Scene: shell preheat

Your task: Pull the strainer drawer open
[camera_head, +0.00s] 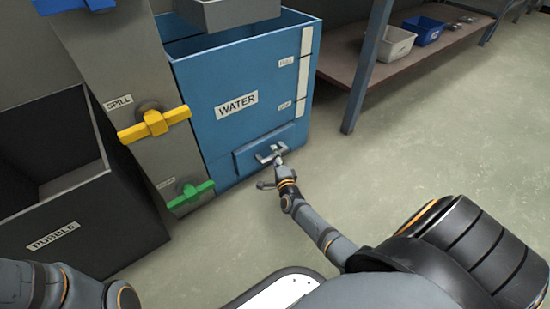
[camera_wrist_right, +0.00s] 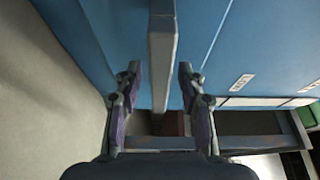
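The strainer drawer (camera_head: 246,158) is a low blue panel at the bottom front of the blue water tank (camera_head: 220,126). Its front appears to lie close against the tank. A grey bar handle (camera_head: 266,154) is on it. My right gripper (camera_head: 279,161) is at the handle. In the right wrist view, the grey handle bar (camera_wrist_right: 163,60) runs between the two fingers of my right gripper (camera_wrist_right: 160,80). A gap shows on each side, so the fingers are open around it. My left gripper is out of view; only part of that arm shows at lower left.
A grey column with a yellow valve handle (camera_head: 155,124) and a green valve handle (camera_head: 190,194) stands left of the tank. A dark rubble bin (camera_head: 100,235) is farther left. A shelf (camera_head: 350,66) with bins stands at right. The floor before the drawer looks clear.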

